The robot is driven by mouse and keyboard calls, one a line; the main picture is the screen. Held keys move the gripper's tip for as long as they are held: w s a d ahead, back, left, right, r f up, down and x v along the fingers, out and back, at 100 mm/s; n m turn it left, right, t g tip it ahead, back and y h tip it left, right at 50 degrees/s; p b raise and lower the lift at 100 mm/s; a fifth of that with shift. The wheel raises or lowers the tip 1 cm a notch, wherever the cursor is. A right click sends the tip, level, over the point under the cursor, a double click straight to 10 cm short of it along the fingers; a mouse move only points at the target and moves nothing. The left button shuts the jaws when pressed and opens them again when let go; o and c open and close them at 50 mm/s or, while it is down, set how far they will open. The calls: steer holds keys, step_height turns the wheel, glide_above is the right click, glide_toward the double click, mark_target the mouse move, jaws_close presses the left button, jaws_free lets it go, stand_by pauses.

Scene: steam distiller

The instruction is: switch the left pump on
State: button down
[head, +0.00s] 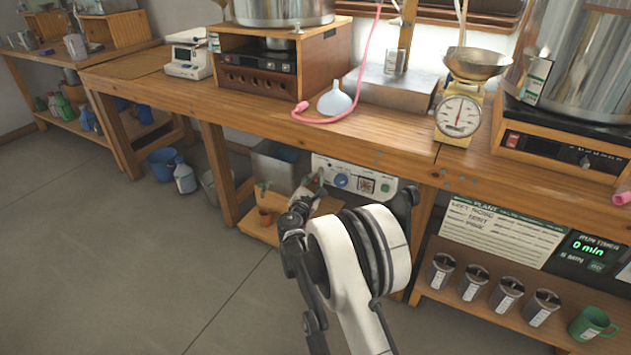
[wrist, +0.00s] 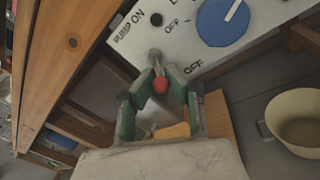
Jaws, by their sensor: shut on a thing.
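The white control panel (head: 365,183) is mounted below the bench top, with a blue dial (head: 341,181). In the wrist view the panel (wrist: 180,40) carries the words PUMP, ON and OFF beside a switch with a red-tipped lever (wrist: 160,86). My gripper (wrist: 160,80) is at the panel's left end, its green-padded fingers shut around the lever near its red tip. The lever points out from the panel; whether it stands at ON or OFF I cannot tell. In the head view my gripper (head: 307,190) hides the switch.
A wooden bench edge runs above the panel. A cream cup (wrist: 300,118) lies right of my gripper in the wrist view. A pink hose (head: 340,118) and funnel (head: 334,99) are on the bench.

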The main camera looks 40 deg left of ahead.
mark_target(316, 178)
steer(key=shift+d, duration=0.1)
steer(key=g+p, duration=0.1)
steer(key=r+g+h+p, duration=0.1)
steer(key=shift+s+d+r+m+g, duration=0.1)
steer(key=shift+s+r+m+g, duration=0.1)
steer(key=shift+m+g, duration=0.15)
steer(key=g+p, duration=0.1)
steer(key=g+h+p, duration=0.1)
steer(key=shift+r+g, duration=0.35)
steer(key=shift+r, duration=0.05)
steer(key=g+p, duration=0.1)
steer(key=r+g+p, duration=0.1)
steer(key=g, duration=0.1)
steer(key=shift+w+m+h, duration=0.1)
steer(key=shift+m+h, duration=0.25)
steer(key=shift+h, duration=0.05)
steer(key=shift+w+r+g+h+p, duration=0.15)
steer(key=shift+g+p, duration=0.1)
steer(key=shift+g, duration=0.45)
steer(key=shift+r+g+h+p, duration=0.15)
steer(key=shift+g+p, duration=0.1)
steer(key=shift+g, duration=0.45)
steer(key=c, duration=1.6)
jaws_free()
steer(key=shift+w, duration=0.1)
steer(key=shift+c, duration=0.2)
